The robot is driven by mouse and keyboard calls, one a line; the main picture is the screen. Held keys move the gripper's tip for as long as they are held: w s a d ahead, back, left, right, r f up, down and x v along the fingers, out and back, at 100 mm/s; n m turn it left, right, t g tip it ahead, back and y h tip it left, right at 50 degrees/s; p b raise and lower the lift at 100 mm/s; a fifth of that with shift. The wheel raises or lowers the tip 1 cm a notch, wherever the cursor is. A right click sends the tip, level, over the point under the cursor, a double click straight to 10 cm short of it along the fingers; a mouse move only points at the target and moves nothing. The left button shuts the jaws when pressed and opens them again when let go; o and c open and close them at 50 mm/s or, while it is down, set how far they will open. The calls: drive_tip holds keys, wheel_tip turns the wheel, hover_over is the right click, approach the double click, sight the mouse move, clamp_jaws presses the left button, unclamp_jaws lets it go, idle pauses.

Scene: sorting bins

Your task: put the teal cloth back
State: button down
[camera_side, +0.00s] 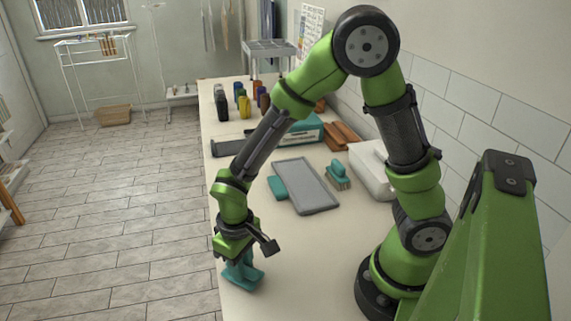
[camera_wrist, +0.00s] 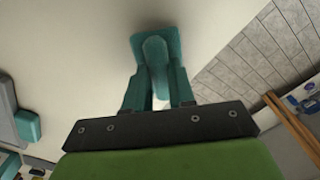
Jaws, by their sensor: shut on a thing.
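My gripper (camera_side: 240,262) is low over the near left edge of the worktop, pointing down. It is shut on a teal piece that I take for the teal cloth (camera_side: 250,281). In the wrist view the teal cloth (camera_wrist: 146,23) shows as a flat rounded rectangle with a raised ridge between the teal fingers of my gripper (camera_wrist: 157,80). I cannot tell whether the cloth rests on the worktop or hangs just above it. My gripper hides part of it in the side view.
A grey tray (camera_side: 305,188) lies mid-worktop, with a teal block (camera_side: 278,188) at its left and a teal brush (camera_side: 337,177) at its right.

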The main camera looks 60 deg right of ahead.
drive_tip(key=shift+f, duration=0.35)
drive_tip(key=c, duration=0.9)
unclamp_jaws()
drive_tip(key=shift+o, duration=0.2)
wheel_tip(320, 180, up, 17)
drive_tip(key=s+d+r+m+t+y, duration=0.2)
drive_tip(key=s+d+r+m+t, duration=0.2)
drive_tip(key=s+d+r+t, duration=0.2)
drive_tip(key=shift+s+d+r+t, duration=0.15)
drive_tip(key=shift+s+d+t, duration=0.15)
drive_tip(key=shift+d+t, duration=0.6)
